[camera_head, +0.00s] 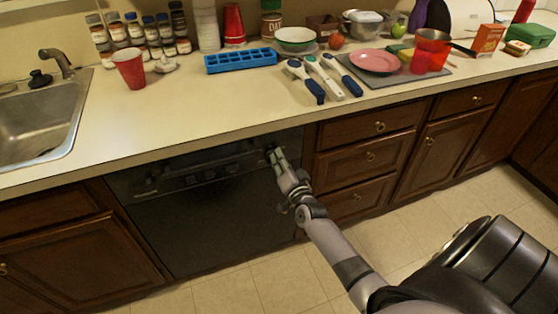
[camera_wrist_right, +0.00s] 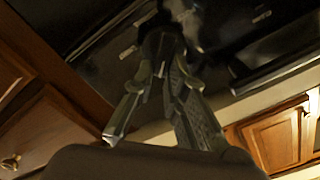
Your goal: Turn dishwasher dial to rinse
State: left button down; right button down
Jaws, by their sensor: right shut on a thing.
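The black dishwasher (camera_head: 205,210) is built in under the counter, with its control panel (camera_head: 190,178) along the top edge. My right gripper (camera_head: 273,153) is at the right end of this panel, with its fingertips against the dial area. In the right wrist view the fingers (camera_wrist_right: 167,42) come together at the dark dial (camera_wrist_right: 156,36), and the gripper is shut on it. The fingers hide most of the dial, and I cannot read its setting. My left gripper is not in view.
Wooden drawers (camera_head: 365,157) stand right of the dishwasher, and a cabinet (camera_head: 70,245) stands to its left. The counter above holds a red cup (camera_head: 130,68), a blue ice tray (camera_head: 240,61), several utensils and a pink plate (camera_head: 376,60). The tiled floor in front (camera_head: 270,285) is clear.

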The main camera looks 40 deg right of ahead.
jog(key=shift+d+f+m+b, duration=0.1)
jog(key=shift+m+b, duration=0.05)
jog(key=shift+m, duration=0.45)
jog(key=shift+d+f+m+b, duration=0.1)
jog(key=shift+m+b, duration=0.05)
jog(key=shift+m, duration=0.45)
jog(key=c, duration=1.6)
grip_release()
jog(key=v, duration=1.2)
